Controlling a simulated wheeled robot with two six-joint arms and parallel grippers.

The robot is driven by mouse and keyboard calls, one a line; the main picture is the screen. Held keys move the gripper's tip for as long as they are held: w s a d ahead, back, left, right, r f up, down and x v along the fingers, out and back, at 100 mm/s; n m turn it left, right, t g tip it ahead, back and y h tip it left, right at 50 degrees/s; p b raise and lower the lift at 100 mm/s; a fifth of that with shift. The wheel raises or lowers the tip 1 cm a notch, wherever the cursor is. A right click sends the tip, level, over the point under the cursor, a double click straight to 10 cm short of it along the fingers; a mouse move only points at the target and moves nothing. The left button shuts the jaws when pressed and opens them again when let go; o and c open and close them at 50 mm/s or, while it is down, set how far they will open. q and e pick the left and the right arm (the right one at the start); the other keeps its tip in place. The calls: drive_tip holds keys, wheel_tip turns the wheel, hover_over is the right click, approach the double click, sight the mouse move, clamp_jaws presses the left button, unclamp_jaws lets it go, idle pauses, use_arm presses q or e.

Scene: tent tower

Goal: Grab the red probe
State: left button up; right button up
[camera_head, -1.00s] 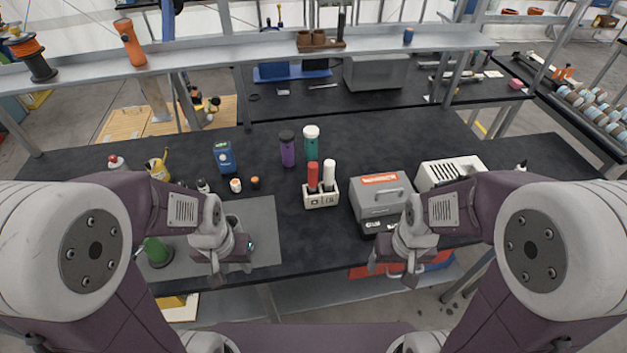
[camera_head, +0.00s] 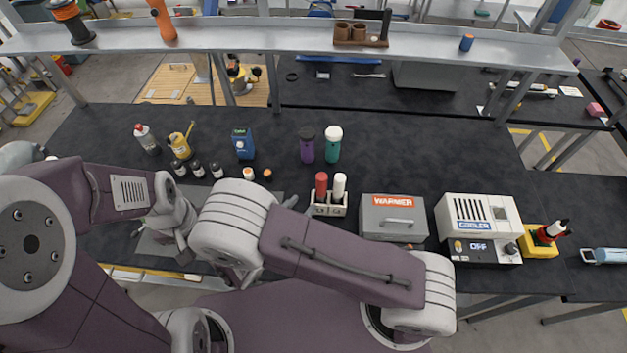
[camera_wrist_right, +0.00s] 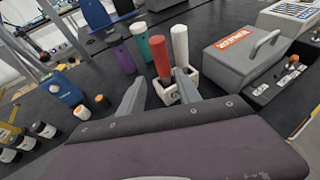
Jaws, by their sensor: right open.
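The red probe (camera_head: 321,184) stands upright in a small white holder (camera_head: 328,210), left of a white probe (camera_head: 340,186). My right gripper (camera_head: 290,201) is just left of the holder in the head view, partly hidden by my right arm. In the right wrist view its two fingers (camera_wrist_right: 158,88) are spread and empty. The red probe (camera_wrist_right: 160,58) shows just beyond them, in line with the gap; whether a finger touches the holder (camera_wrist_right: 180,86) I cannot tell. My left gripper (camera_head: 185,252) is low at the left, its fingers mostly hidden.
The grey warmer (camera_head: 391,218) stands close right of the holder, with the cooler (camera_head: 477,228) beyond it. Purple (camera_head: 307,145) and teal (camera_head: 333,144) bottles stand behind the probes. A blue device (camera_head: 243,143) and small bottles are at the left. The black table is clear behind the warmer.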

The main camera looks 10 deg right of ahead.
sight(319, 190)
drive_tip(key=p+x, duration=0.1)
drive_tip(key=x, duration=0.3)
drive_tip(key=shift+w+d+f, duration=0.1)
drive_tip(key=shift+w, duration=0.15)
drive_tip(key=shift+w+d+p, duration=0.1)
drive_tip(key=shift+d+p, duration=0.1)
drive_tip(key=shift+p, duration=0.1)
drive_tip(key=shift+w+d+f+p, duration=0.15)
drive_tip(key=shift+w+d+p, duration=0.2)
drive_tip(key=shift+d+p, duration=0.2)
drive_tip(key=shift+w+d+f+p, duration=0.15)
drive_tip(key=shift+w+d+p, duration=0.15)
drive_tip(key=shift+d+p, duration=0.2)
drive_tip(key=shift+x, duration=0.95)
drive_tip(key=shift+w+f, duration=0.2)
drive_tip(key=shift+f, duration=0.15)
drive_tip(key=shift+s+a+r, duration=0.1)
drive_tip(key=shift+s, duration=0.05)
clamp_jaws()
